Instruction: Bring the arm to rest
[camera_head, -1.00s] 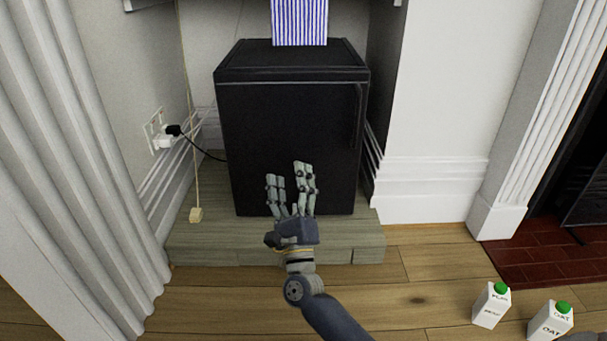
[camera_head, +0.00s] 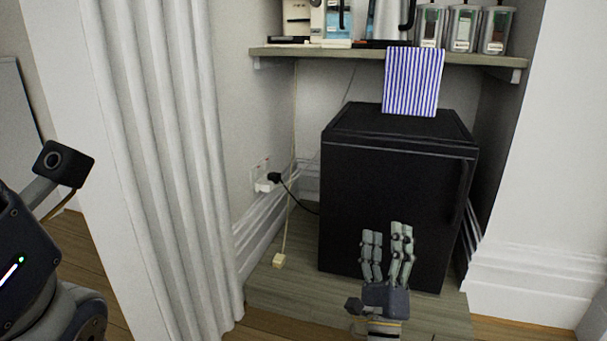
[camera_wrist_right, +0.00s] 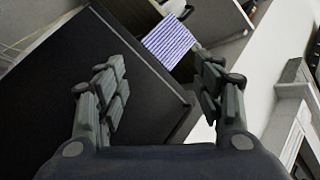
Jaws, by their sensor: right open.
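My right gripper (camera_head: 386,250) is in front of the lower part of a black mini fridge (camera_head: 385,200), with its fingers pointing up. In the right wrist view the gripper (camera_wrist_right: 165,95) has its fingers spread apart with nothing between them, and the fridge (camera_wrist_right: 100,85) lies beyond them. The fridge door is shut. At the left edge of the head view is a dark part of my own body. My left gripper does not show.
A blue-striped cloth (camera_head: 413,82) hangs from a shelf (camera_head: 345,56) holding jars and appliances. A white curtain (camera_head: 165,150) stands at left. A plug (camera_head: 268,183) sits in a wall socket. The fridge stands on a low grey-green plinth (camera_head: 285,299).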

